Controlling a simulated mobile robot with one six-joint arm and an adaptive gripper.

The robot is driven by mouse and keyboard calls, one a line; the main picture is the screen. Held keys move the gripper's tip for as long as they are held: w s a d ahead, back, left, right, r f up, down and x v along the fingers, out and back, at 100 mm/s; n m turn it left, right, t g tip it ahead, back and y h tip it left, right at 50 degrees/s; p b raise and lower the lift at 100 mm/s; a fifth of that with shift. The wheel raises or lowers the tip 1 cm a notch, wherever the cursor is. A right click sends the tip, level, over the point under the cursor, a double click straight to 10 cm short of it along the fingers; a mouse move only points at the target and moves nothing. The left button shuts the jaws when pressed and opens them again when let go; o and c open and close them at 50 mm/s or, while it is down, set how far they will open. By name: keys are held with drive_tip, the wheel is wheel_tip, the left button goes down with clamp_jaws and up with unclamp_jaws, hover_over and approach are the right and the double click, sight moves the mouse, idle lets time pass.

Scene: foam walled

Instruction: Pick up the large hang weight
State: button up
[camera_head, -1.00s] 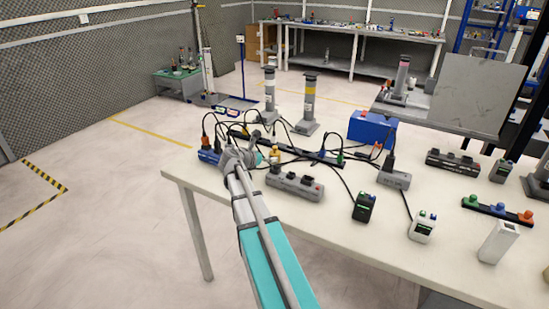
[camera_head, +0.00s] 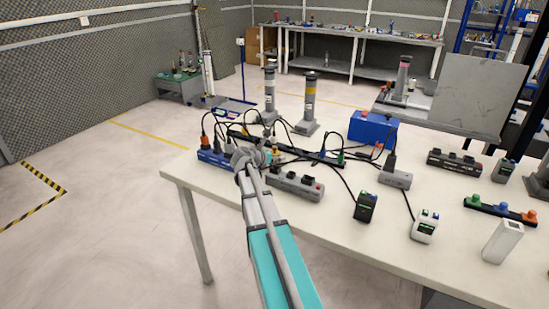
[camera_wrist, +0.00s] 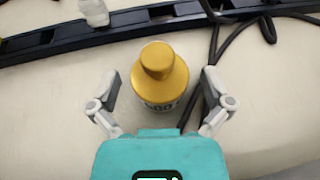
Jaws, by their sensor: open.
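The large hang weight is most likely the brass-gold cylinder with a narrower top knob (camera_wrist: 160,75), standing upright on the table in the wrist view. Partly legible digits show on its side. My gripper (camera_wrist: 160,92) is open, with one finger on each side of the weight and visible gaps between. In the head view my gripper (camera_head: 250,158) is over the table's near left part. There the arm mostly hides the weight, with only a bit of yellow showing beside the gripper.
A black power strip (camera_wrist: 130,28) lies just beyond the weight, with a black cable (camera_wrist: 222,40) to its right. On the table (camera_head: 330,222), a blue strip (camera_head: 215,159) is left of my gripper and a grey strip (camera_head: 296,184) is right. Grey columns (camera_head: 308,105) stand behind.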

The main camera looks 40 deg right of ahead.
sight(274, 147)
drive_tip(key=c, duration=1.3)
drive_tip(key=shift+c, duration=0.2)
drive_tip(key=shift+r, duration=0.2)
wheel_tip(274, 147, up, 3)
drive_tip(key=p, duration=0.3)
drive_tip(key=shift+f, duration=0.1)
drive_tip(key=s+a+r+p, duration=0.8)
drive_tip(key=s+r+p, duration=0.1)
drive_tip(key=s+p, duration=0.1)
drive_tip(key=shift+s+a+r, duration=0.15)
drive_tip(key=shift+s+r, duration=0.25)
drive_tip(key=shift+s, duration=0.25)
